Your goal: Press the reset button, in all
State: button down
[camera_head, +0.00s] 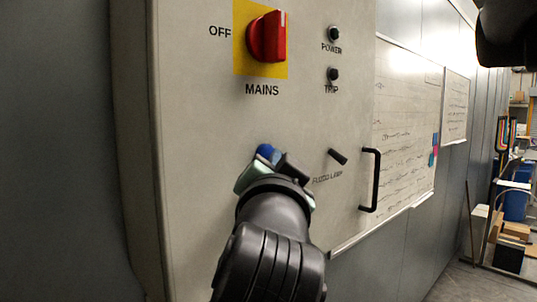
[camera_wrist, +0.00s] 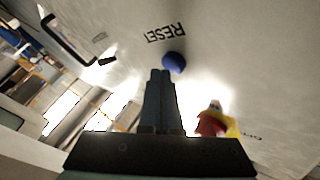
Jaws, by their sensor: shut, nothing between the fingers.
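The blue reset button (camera_wrist: 174,62) sticks out of the pale panel, beside the printed word RESET. In the wrist view the fingertips of my gripper (camera_wrist: 160,75) are shut together, empty, and lie just beside and below the button in the picture. Whether they touch it I cannot tell. In the head view my gripper (camera_head: 277,165) is in front of the lower part of the panel, and a bit of the blue button (camera_head: 266,151) shows above it. The RESET label is hidden there.
The panel door (camera_head: 200,150) carries a red mains switch (camera_head: 267,37) on a yellow plate, a power lamp (camera_head: 334,34), a trip lamp (camera_head: 333,74), a small black toggle (camera_head: 338,156) and a black handle (camera_head: 373,180). Whiteboards (camera_head: 405,125) and shelving stand to the right.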

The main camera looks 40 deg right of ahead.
jog(key=shift+w, duration=0.55)
dwell(0.4)
jog(key=shift+s, duration=0.95)
jog(key=shift+s+d, duration=0.2)
jog(key=shift+s, duration=2.3)
jog(key=s+a+r+n+t+y+b, duration=0.1)
jog(key=a+n+t+y, duration=0.3)
jog(key=a, duration=0.5)
jog(key=s+a+r+n+t+y+b, duration=0.1)
jog(key=a+n+t+y, duration=0.3)
jog(key=a, duration=0.6)
jog(key=s+a+r+n+t+y+b, duration=0.1)
jog(key=s+a+n+t+y+b, duration=0.1)
jog(key=a+n, duration=0.5)
jog(key=a+t+y+b, duration=0.1)
jog(key=a+t+y, duration=0.1)
jog(key=a, duration=0.1)
jog(key=shift+a+n+y+b, duration=0.25)
jog(key=shift+n+y+b, duration=0.05)
jog(key=shift+y, duration=0.1)
